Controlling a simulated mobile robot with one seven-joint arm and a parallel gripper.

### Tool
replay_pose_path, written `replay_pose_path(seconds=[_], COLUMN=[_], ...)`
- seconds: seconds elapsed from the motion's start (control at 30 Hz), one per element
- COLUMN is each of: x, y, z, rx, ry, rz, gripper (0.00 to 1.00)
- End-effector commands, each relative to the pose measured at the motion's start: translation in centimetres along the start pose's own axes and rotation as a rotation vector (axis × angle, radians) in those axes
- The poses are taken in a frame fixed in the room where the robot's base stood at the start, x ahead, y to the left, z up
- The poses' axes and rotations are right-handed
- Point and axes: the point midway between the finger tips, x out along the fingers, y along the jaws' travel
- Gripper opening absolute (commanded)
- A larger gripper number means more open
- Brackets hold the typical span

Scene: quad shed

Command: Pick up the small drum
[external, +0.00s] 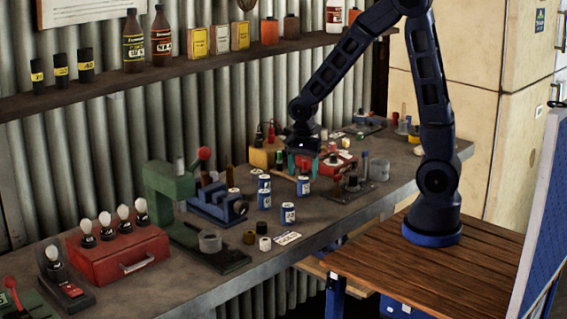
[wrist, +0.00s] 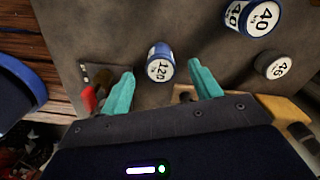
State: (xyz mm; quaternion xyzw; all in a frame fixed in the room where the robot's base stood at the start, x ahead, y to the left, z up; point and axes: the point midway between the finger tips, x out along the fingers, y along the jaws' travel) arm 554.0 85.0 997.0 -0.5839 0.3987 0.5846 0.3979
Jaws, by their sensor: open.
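Several small blue-and-white drums stand on the grey bench. One drum marked 120 (wrist: 160,62) lies between my teal fingertips in the wrist view, with gaps on both sides. In the external view a drum (external: 303,185) shows just below my gripper (external: 303,168), and it looks like the same one. My gripper points down, open and empty. A larger drum marked 40 (wrist: 248,18) is at the top right of the wrist view. Other drums stand to the left (external: 264,182) and nearer the bench's front (external: 288,213).
A red case (external: 118,252) with bulbs, a green press (external: 167,195) and a blue vise (external: 215,204) stand left along the bench. A red box (external: 334,165) and a dark tray (external: 355,190) are close right of my gripper. A small grey-topped can (wrist: 275,65) is nearby.

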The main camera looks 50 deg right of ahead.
Motion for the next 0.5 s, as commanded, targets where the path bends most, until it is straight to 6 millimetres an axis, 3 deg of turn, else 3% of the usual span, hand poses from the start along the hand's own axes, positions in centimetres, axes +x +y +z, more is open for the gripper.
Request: replay_pose_path(seconds=[0.27, 0.5], x=[1.7, 4.7], y=[0.0, 0.1], z=[-0.1, -0.6], rx=[0.0, 0.0], ry=[0.0, 0.0], rz=[0.0, 0.002], gripper=[0.63, 0.63])
